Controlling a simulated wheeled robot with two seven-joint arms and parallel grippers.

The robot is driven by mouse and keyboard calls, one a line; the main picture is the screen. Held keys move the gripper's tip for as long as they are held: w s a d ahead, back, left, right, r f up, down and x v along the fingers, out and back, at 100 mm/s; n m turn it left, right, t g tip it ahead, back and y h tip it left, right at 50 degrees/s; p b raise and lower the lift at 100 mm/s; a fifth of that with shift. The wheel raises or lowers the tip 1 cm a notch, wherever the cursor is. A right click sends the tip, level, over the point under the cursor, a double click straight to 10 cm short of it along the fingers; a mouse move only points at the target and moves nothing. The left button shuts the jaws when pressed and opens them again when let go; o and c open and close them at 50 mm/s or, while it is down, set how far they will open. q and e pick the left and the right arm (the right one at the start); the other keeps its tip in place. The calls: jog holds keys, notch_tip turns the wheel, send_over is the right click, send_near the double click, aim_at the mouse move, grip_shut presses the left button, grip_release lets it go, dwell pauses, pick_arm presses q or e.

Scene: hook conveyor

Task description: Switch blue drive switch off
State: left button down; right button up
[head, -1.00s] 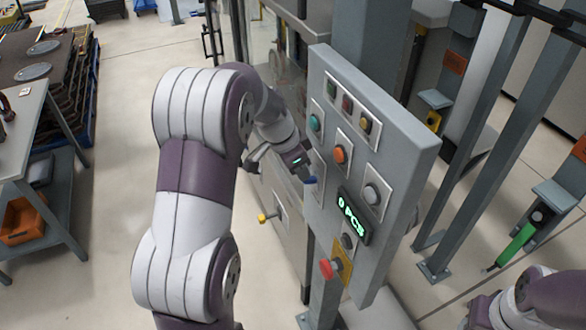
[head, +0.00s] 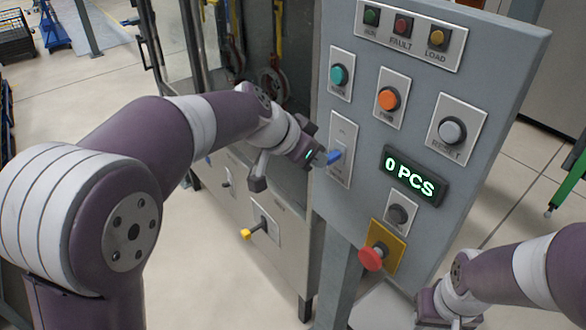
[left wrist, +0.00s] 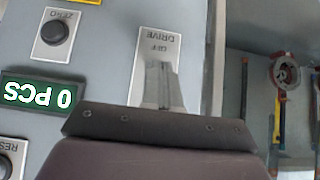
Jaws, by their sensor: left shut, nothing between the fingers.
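The blue drive switch (head: 334,156) sticks out from a tall light plate (head: 343,133) on the grey control panel. My left gripper (head: 321,158) is shut and empty, with its fingertips right at the blue lever. I cannot tell whether they touch it. In the left wrist view the shut fingers (left wrist: 162,84) stand in front of the switch plate (left wrist: 149,45), whose words DRIVE and OFF show upside down. The blue lever is hidden there behind the fingers. My right arm shows at the lower right of the head view, with its fingers out of sight.
The panel also bears a teal button (head: 339,75), an orange button (head: 389,98), a grey reset button (head: 452,130), a 0 PCS display (head: 415,176) and a red emergency stop (head: 371,258). A yellow-tipped lever (head: 247,233) sits on the cabinet below left.

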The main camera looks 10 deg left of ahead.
pick_arm(q)
jog(key=shift+w, duration=0.1)
pick_arm(e)
jog(key=shift+w+f, duration=0.1)
jog(key=shift+f, duration=0.05)
pick_arm(q)
jog(key=shift+r+p, duration=0.55)
jog(key=shift+r, duration=0.2)
pick_arm(e)
jog(key=shift+r, duration=0.4)
pick_arm(q)
jog(key=shift+r, duration=0.1)
